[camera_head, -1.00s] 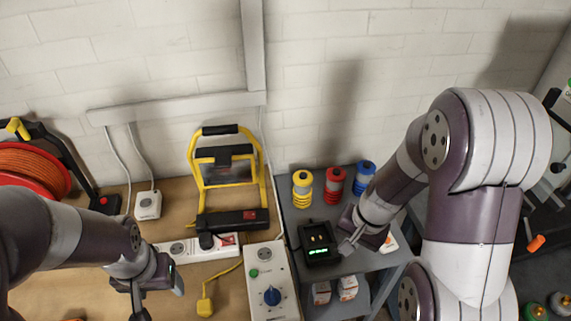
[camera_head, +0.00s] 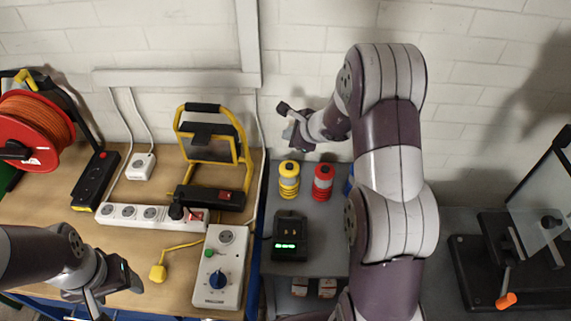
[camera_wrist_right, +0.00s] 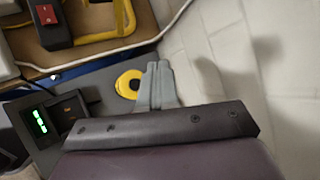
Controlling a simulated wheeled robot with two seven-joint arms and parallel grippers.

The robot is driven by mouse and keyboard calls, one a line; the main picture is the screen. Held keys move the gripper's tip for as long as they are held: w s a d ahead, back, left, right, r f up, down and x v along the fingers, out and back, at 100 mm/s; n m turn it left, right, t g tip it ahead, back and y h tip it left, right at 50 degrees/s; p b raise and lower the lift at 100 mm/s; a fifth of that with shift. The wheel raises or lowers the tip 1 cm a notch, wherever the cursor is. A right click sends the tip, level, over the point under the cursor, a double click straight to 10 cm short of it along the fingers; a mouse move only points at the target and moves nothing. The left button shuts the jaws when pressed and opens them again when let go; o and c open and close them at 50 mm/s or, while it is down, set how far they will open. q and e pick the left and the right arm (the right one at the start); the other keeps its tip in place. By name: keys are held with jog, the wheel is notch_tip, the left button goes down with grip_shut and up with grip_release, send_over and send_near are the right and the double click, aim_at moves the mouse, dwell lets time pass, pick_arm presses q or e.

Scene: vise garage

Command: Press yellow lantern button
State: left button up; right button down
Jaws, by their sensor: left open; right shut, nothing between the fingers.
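The yellow lantern (camera_head: 289,182) stands upright on the grey shelf (camera_head: 318,222), left of the red lantern (camera_head: 322,182). In the right wrist view the yellow lantern (camera_wrist_right: 127,84) shows from above as a yellow ring, partly covered by my fingers. My right gripper (camera_head: 285,110) is shut and empty. In the head view it appears beyond the yellow lantern, against the wall; in the wrist view its fingertips (camera_wrist_right: 158,64) overlap the lantern's right side. I cannot tell the height between them. My left gripper (camera_head: 116,300) is open and empty over the workbench front.
A blue lantern (camera_head: 350,182) is mostly hidden behind my right arm. A black charger (camera_head: 289,238) with a green display stands in front of the lanterns. A yellow work light (camera_head: 212,150), power strip (camera_head: 145,214) and dial box (camera_head: 222,270) are to the left.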

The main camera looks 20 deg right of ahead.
aim_at(291, 168)
jog(key=shift+d, duration=0.1)
notch_tip(291, 168, down, 8)
jog(key=b, duration=0.7)
jog(key=shift+f, duration=0.25)
jog(key=shift+f+b, duration=0.25)
jog(key=shift+b, duration=0.1)
dwell(1.3)
jog(key=shift+f+b, duration=0.35)
jog(key=shift+b, duration=0.3)
